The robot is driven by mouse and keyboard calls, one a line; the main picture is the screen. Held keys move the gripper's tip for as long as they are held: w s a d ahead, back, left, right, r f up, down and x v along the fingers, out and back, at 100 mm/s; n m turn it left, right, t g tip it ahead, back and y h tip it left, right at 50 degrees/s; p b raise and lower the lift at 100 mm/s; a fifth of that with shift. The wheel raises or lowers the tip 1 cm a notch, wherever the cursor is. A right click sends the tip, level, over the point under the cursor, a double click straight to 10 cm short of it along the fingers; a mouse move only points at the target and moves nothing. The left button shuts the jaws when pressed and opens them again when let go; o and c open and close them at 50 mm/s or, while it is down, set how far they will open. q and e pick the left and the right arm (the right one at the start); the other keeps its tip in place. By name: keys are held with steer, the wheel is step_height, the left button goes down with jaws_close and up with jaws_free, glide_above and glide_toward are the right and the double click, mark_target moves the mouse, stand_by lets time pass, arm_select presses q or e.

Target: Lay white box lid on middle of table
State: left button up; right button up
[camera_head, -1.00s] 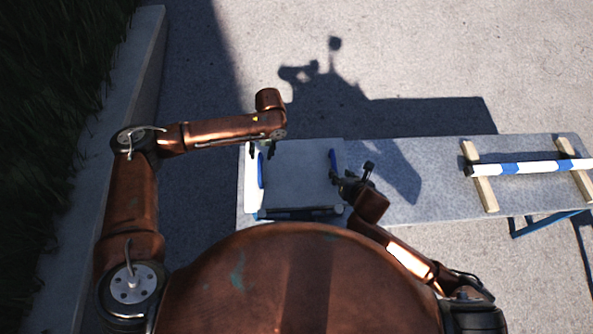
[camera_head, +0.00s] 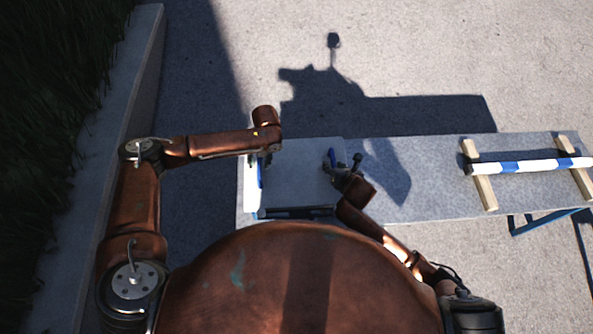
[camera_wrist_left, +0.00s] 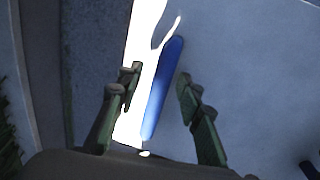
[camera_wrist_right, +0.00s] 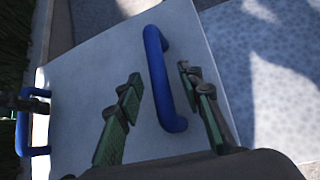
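The white box lid (camera_wrist_right: 95,75) is a flat square panel, mostly in shadow, at the left end of the table; it also shows in the head view (camera_head: 295,175). It has a blue handle on each of two opposite sides. My left gripper (camera_wrist_left: 160,95) is open, with its fingers on either side of one blue handle (camera_wrist_left: 162,88). My right gripper (camera_wrist_right: 160,85) is open, with its fingers on either side of the other blue handle (camera_wrist_right: 162,80). Neither gripper visibly closes on its handle. What lies under the lid is hidden.
The grey table (camera_head: 430,180) stretches right, its middle clear. At its right end, a blue-and-white striped bar (camera_head: 530,167) lies across two wooden beams (camera_head: 480,178). A dark bar (camera_head: 297,212) lies along the lid's near edge. A curb (camera_head: 115,110) and grass are at left.

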arm_select(q)
jaws_close()
arm_select(e)
jaws_close()
arm_select(q)
steer(key=shift+w, duration=0.1)
arm_select(e)
steer(key=shift+w, duration=0.1)
stand_by(0.3)
